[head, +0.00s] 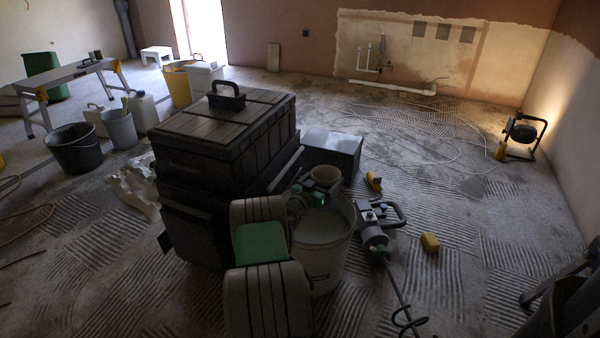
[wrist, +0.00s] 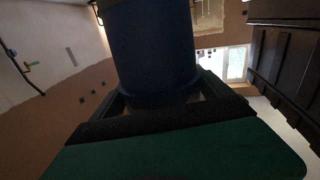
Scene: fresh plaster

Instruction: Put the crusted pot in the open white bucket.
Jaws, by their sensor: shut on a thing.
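The crusted pot (head: 326,175) shows in the head view as a small vessel with a pale tan rim, at the mouth of the open white bucket (head: 322,262). My gripper (head: 312,192) is shut on it from the left. In the wrist view the pot (wrist: 152,45) is a dark, bluish cylinder between the fingers (wrist: 155,98). The bucket stands upright on the floor, with pale contents or a pale inner wall showing. I cannot tell whether the pot touches the bucket. My arm hides the bucket's left side.
A large black toolbox (head: 215,145) stands close left of my arm. A grey-white box (head: 332,150) is behind the bucket. A grey power tool (head: 375,238) with a cable lies to its right, near a yellow block (head: 430,242). The ridged floor farther right is mostly clear.

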